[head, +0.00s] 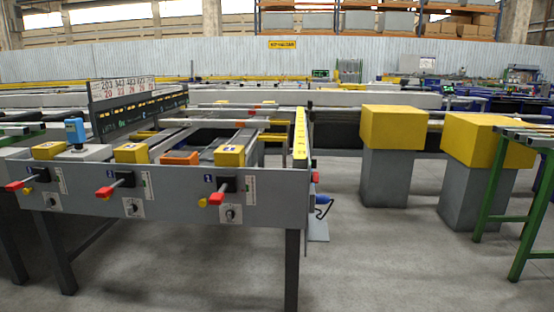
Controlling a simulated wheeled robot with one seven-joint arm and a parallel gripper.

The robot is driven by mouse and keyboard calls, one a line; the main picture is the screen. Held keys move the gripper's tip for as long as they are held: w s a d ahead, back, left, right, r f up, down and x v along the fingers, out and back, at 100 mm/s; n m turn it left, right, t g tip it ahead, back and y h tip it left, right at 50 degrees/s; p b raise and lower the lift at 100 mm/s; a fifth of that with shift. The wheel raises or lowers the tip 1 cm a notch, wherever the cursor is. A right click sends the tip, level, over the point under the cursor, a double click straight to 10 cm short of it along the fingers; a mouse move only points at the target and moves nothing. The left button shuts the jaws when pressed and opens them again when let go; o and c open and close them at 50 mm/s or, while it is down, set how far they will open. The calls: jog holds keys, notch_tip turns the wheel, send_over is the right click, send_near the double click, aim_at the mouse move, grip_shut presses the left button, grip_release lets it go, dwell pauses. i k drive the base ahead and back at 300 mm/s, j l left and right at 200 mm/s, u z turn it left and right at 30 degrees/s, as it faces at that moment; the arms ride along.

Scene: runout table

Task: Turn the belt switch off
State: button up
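A grey runout table (270,198) stands at the left in the head view, its front panel facing me. Several small black rotary switches on pale plates sit low on that panel: a right one (231,213), a middle one (132,208) and a left one (51,201). Above them, red-tipped levers stick out: a right one (215,198), a middle one (104,192) and a left one (14,186). I cannot tell which of these is the belt switch, and their settings are too small to read. My gripper is not in view.
Yellow-topped grey pedestals (386,177) (467,205) stand at the right, with a green-legged frame (494,198) at the right edge. The grey floor in the front middle is clear.

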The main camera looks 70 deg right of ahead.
aim_at(314, 175)
jog(key=z, duration=1.85)
jog(key=l, duration=0.75)
jog(key=i+l, duration=0.1)
jog(key=l, duration=0.6)
jog(key=i+l, duration=0.15)
jog(key=i, duration=0.2)
jog(key=i+l, duration=0.15)
jog(key=i, duration=0.25)
jog(key=u, duration=0.05)
